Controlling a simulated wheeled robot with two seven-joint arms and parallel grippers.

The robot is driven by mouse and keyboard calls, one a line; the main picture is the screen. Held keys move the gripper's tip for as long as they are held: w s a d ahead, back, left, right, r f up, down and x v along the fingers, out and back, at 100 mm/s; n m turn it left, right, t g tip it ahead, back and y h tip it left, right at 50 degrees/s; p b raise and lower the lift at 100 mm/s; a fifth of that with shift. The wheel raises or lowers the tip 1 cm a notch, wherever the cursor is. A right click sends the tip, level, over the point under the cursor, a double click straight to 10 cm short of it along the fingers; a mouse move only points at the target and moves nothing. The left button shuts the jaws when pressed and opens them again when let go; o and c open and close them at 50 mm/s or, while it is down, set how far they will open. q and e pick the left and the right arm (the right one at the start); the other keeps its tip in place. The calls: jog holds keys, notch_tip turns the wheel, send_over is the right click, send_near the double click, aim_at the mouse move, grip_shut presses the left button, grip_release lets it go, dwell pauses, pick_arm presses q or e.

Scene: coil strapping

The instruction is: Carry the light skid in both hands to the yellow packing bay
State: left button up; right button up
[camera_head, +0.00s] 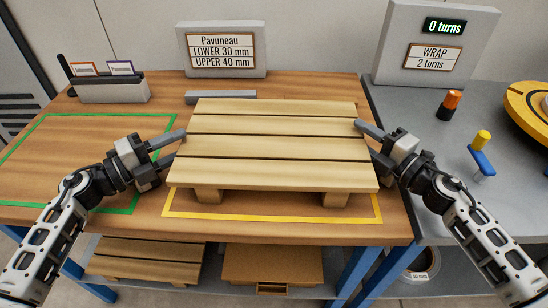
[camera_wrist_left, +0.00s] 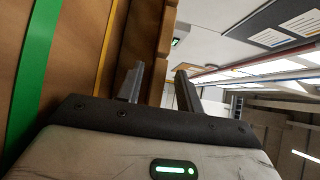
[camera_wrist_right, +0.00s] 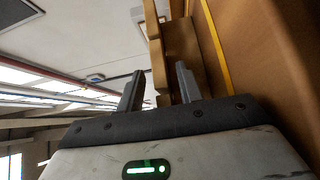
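The light skid (camera_head: 275,146), with pale slats on blocks, is level over the yellow-outlined packing bay (camera_head: 270,219) on the wooden table. Its front blocks appear to stand on the table inside the outline; the rear of the bay is hidden under it. My left gripper (camera_head: 180,147) is at the skid's left edge with its fingers spread. In the left wrist view the skid's edge (camera_wrist_left: 167,38) shows beyond the fingers. My right gripper (camera_head: 363,139) is at the right edge, also spread. In the right wrist view the skid (camera_wrist_right: 154,45) shows beyond its fingertips.
A green-outlined area (camera_head: 62,118) lies empty at left. Behind stand a card holder (camera_head: 112,90), a grey bar (camera_head: 220,97) and a sign (camera_head: 221,48). The grey bench at right holds an orange-topped button (camera_head: 449,104) and a yellow-and-blue tool (camera_head: 481,155). A darker skid (camera_head: 147,260) lies below.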

pick_arm(q)
jog(key=v, duration=1)
pick_arm(e)
jog(key=v, duration=1.2)
pick_arm(q)
jog(key=shift+r, duration=0.1)
pick_arm(e)
jog(key=shift+r, duration=0.1)
